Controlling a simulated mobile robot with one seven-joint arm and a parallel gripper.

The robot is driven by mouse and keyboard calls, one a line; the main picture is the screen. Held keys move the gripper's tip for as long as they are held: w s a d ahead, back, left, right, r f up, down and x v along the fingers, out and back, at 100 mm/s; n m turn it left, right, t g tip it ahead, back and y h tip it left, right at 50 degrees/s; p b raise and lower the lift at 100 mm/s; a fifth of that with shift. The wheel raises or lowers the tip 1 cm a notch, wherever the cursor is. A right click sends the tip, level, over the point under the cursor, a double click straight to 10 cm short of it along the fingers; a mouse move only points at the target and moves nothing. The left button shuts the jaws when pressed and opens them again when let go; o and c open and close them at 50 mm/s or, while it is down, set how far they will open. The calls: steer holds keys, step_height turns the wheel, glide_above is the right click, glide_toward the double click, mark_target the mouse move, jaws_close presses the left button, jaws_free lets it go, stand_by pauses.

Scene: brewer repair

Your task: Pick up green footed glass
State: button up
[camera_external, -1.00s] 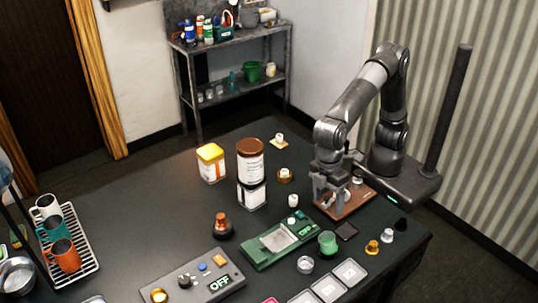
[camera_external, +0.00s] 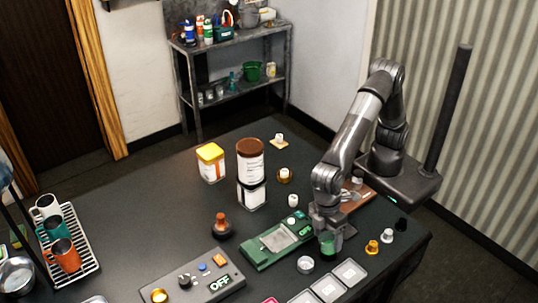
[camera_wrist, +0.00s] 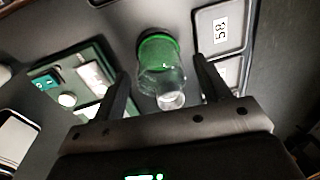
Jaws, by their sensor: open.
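The green footed glass (camera_external: 327,247) stands on the dark table beside the green scale, partly hidden by my gripper in the external view. In the wrist view the glass (camera_wrist: 160,72) has a green band at its far end and a clear part nearer the gripper. My gripper (camera_external: 326,234) is right above or around the glass, pointing down. In the wrist view my gripper (camera_wrist: 160,80) is open, with one finger on each side of the glass and visible gaps between them. It holds nothing.
The green scale (camera_external: 262,252) lies just left of the glass. A small metal cup (camera_external: 305,264) and square trays (camera_external: 348,271) sit close in front. Small gold and white pieces (camera_external: 372,248) stand to the right. A wooden board (camera_external: 357,198) lies behind.

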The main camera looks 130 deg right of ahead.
steer(key=shift+f, duration=0.5)
